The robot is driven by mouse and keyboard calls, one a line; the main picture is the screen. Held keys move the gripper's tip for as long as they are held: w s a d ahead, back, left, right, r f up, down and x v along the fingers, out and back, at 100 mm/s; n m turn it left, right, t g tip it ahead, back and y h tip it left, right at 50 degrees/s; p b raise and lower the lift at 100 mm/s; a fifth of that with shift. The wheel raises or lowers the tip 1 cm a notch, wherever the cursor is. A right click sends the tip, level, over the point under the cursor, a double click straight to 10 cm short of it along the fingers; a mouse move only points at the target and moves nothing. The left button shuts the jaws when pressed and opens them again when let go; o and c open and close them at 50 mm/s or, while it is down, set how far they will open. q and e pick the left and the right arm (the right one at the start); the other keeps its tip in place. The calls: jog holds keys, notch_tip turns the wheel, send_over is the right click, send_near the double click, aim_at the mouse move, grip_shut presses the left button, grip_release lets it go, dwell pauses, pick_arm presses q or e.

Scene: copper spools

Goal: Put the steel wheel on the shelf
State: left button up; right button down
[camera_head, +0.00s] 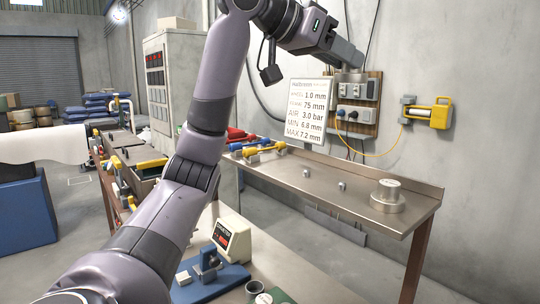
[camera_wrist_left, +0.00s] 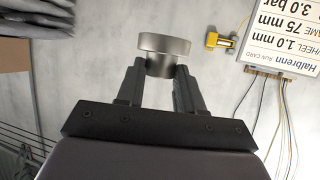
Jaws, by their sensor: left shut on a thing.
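My left gripper (camera_wrist_left: 160,84) is shut on the steel wheel (camera_wrist_left: 164,46), a short grey metal cylinder with a wider rim, held between the two dark fingers. In the head view my left arm rises through the middle and bends right, with the gripper (camera_head: 350,67) high in front of the wall panel; the wheel is hard to make out there. My right gripper is not in view.
On the shelf are a round metal piece (camera_head: 388,196) at the right, two small knobs and a yellow-ended tool (camera_head: 265,148) at the left. A run card (camera_head: 307,110) and a wall panel (camera_head: 358,105) are behind. The shelf's middle is mostly bare.

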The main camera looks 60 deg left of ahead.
pick_arm(q)
jog(key=shift+f+b, duration=1.05)
jog(key=shift+f, duration=8.9)
jog(key=o, duration=1.1)
jog(key=shift+o, duration=0.2)
